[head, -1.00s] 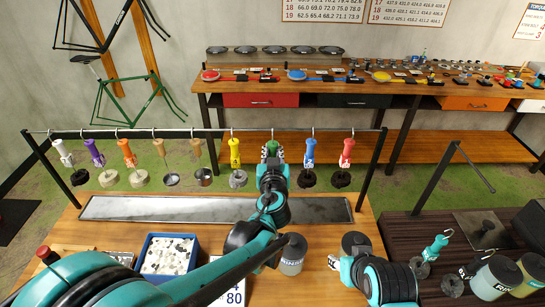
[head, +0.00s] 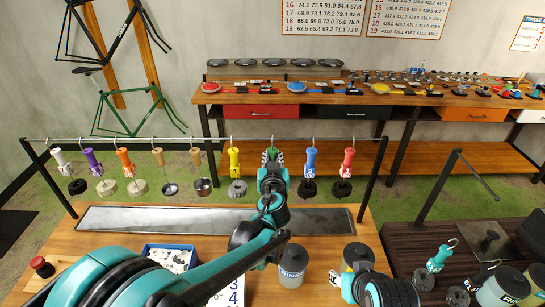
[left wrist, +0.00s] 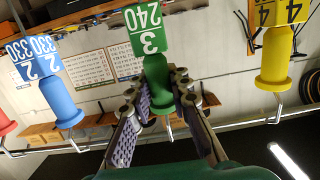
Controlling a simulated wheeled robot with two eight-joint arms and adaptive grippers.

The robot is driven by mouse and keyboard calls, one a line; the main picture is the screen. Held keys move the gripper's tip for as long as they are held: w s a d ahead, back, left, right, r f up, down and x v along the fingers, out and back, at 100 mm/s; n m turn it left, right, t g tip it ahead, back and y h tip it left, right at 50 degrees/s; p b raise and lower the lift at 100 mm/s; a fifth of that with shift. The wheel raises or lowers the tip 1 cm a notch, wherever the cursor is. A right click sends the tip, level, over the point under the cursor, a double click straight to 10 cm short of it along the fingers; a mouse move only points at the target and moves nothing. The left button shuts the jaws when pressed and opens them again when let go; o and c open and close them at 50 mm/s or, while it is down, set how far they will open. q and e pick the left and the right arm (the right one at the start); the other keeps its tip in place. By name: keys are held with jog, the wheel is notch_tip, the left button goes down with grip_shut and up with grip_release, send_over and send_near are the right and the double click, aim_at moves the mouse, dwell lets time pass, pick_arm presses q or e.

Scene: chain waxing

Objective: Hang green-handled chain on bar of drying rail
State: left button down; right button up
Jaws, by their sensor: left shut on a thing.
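My left gripper (head: 271,166) is shut on the green handle (head: 270,153) at the drying rail's bar (head: 100,138). In the left wrist view the green handle (left wrist: 155,80), with its tag reading 3 and 240, sits between my left gripper's fingers (left wrist: 160,105). Its metal hook (left wrist: 168,130) shows near the bar (left wrist: 70,150); I cannot tell whether it rests on it. The green handle's chain is hidden behind my wrist in the head view. My right arm shows at the bottom, but I cannot make out its gripper fingers.
The yellow-handled chain (head: 234,160) hangs left of the green handle and the blue-handled one (head: 310,162) right, both close by. A red-handled chain (head: 347,162) hangs farther right. A metal drip tray (head: 130,217) lies below. A grey jar (head: 292,266) and a tub (head: 165,258) stand in front.

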pick_arm(q)
jog(key=c, duration=1)
grip_release()
jog(key=shift+c, duration=0.2)
jog(key=s+r+p, duration=0.1)
jog(key=s, duration=1)
jog(key=shift+r+p, duration=0.25)
jog(key=shift+p, duration=0.15)
